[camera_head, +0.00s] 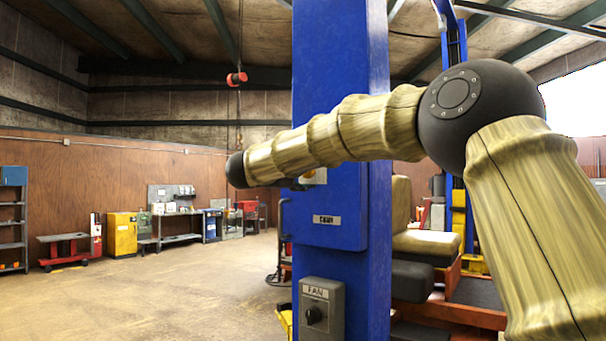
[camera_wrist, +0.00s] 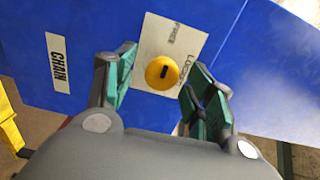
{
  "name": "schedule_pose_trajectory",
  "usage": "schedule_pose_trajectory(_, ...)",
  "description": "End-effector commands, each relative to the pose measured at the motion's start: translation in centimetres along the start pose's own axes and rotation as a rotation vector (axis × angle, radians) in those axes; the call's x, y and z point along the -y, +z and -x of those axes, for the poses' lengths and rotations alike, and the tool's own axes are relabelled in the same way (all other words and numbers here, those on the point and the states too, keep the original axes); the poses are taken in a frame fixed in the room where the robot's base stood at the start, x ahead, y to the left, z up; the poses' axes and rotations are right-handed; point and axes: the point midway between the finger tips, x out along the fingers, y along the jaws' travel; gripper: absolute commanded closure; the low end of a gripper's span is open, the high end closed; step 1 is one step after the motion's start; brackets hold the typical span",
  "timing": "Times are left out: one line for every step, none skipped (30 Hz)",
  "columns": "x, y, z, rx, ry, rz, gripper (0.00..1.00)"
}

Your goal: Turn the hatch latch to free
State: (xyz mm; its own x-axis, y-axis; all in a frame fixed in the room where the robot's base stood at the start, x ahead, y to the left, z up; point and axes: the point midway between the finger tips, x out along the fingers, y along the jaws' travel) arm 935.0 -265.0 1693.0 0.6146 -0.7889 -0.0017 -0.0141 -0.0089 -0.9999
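The hatch latch is a round yellow knob (camera_wrist: 162,73) with a short dark bar across it. It sits on a pale plate (camera_wrist: 150,40) lettered FREE and LOCKED; I cannot tell which word the bar marks. The plate is on the blue hatch (camera_wrist: 90,35), labelled CHAIN. My gripper (camera_wrist: 158,62) is open, with its green-padded fingers on either side of the knob and gaps showing to both. In the head view the hatch (camera_head: 335,205) is on a blue post, and my arm hides the knob and most of its plate.
Below the hatch, a grey FAN switch box (camera_head: 321,308) sticks out from the blue post (camera_head: 345,50). A seat (camera_head: 420,240) and orange machine parts stand to the right, behind my arm. The floor on the left is open, with workbenches along the far wall.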

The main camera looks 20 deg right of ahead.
Motion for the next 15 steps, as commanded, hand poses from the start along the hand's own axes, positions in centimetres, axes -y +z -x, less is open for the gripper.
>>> schedule_pose_trajectory(0.0,0.0,0.0,0.0,0.0,-0.001,0.45)
schedule_pose_trajectory(0.1,0.0,0.0,0.0,0.0,-0.001,0.45)
schedule_pose_trajectory(0.1,0.0,0.0,0.0,-0.001,-0.001,0.45)
schedule_pose_trajectory(0.1,0.0,0.0,0.001,-0.001,-0.001,0.45)
schedule_pose_trajectory(0.1,0.0,0.0,0.001,-0.001,-0.001,0.45)
schedule_pose_trajectory(0.1,0.0,0.0,0.001,-0.001,-0.001,0.45)
schedule_pose_trajectory(0.1,0.0,0.1,0.001,-0.001,-0.001,0.45)
schedule_pose_trajectory(0.1,0.0,0.1,0.001,-0.001,-0.001,0.45)
schedule_pose_trajectory(0.1,0.0,0.3,0.001,-0.001,-0.001,0.45)
schedule_pose_trajectory(0.1,0.0,0.4,0.001,-0.001,-0.001,0.45)
schedule_pose_trajectory(0.1,0.0,0.6,0.001,-0.001,-0.001,0.45)
schedule_pose_trajectory(0.2,0.0,1.0,0.002,-0.002,-0.001,0.45)
schedule_pose_trajectory(0.2,0.0,1.4,0.002,-0.002,-0.001,0.45)
schedule_pose_trajectory(0.2,0.0,1.8,0.002,-0.002,-0.001,0.45)
schedule_pose_trajectory(0.2,0.0,2.4,0.002,-0.003,-0.001,0.45)
